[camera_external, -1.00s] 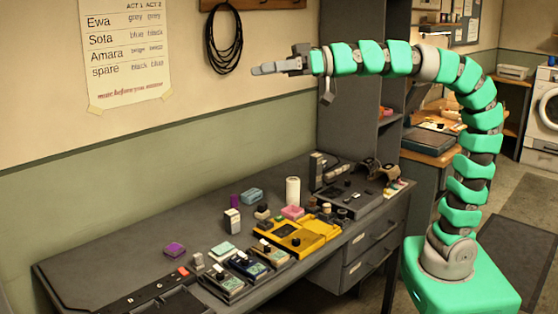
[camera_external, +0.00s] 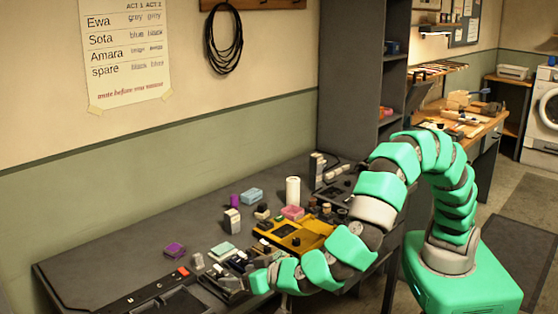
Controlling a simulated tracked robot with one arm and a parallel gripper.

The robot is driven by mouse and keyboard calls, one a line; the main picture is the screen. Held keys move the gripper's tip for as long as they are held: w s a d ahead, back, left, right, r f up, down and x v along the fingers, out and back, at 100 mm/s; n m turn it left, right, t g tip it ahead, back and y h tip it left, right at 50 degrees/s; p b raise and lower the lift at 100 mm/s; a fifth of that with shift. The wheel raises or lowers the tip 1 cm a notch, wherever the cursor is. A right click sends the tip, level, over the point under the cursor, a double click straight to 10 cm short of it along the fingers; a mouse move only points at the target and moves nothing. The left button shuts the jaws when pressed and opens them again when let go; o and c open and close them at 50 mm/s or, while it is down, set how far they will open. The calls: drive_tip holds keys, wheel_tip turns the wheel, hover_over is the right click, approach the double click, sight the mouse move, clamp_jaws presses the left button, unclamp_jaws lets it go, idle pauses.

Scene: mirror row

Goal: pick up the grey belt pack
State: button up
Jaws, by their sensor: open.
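A row of small belt packs lies on the dark bench at its front edge, left of the yellow case. A dark grey pack (camera_external: 220,281) is at the near end of the row, and a dark blue pack (camera_external: 240,263) is behind it. Which one is the grey belt pack is hard to tell at this size. My gripper (camera_external: 236,284) is low at the near end of the row, close to the packs and partly lost against them. It is open, and nothing is seen held in it. My arm hides part of the row and the bench front.
A yellow case (camera_external: 292,234) sits right of the row. A white cylinder (camera_external: 293,190), a white box (camera_external: 232,222) and a blue box (camera_external: 252,195) stand behind. A purple block (camera_external: 174,250) lies to the left, with bare bench (camera_external: 110,262) around it.

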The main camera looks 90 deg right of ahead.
drive_tip(key=s+d+f+g+h, duration=0.1)
drive_tip(key=s+f+h, duration=0.1)
drive_tip(key=s+f, duration=0.2)
drive_tip(key=shift+g, duration=0.3)
drive_tip(key=b+x, duration=0.1)
drive_tip(key=x, duration=0.6)
drive_tip(key=shift+d+f, duration=0.25)
drive_tip(key=shift+f, duration=0.05)
drive_tip(key=shift+w+b+x, duration=0.25)
drive_tip(key=shift+b+x, duration=0.65)
drive_tip(key=shift+x, duration=2.3)
drive_tip(key=shift+a+r, duration=0.1)
drive_tip(key=shift+a, duration=0.05)
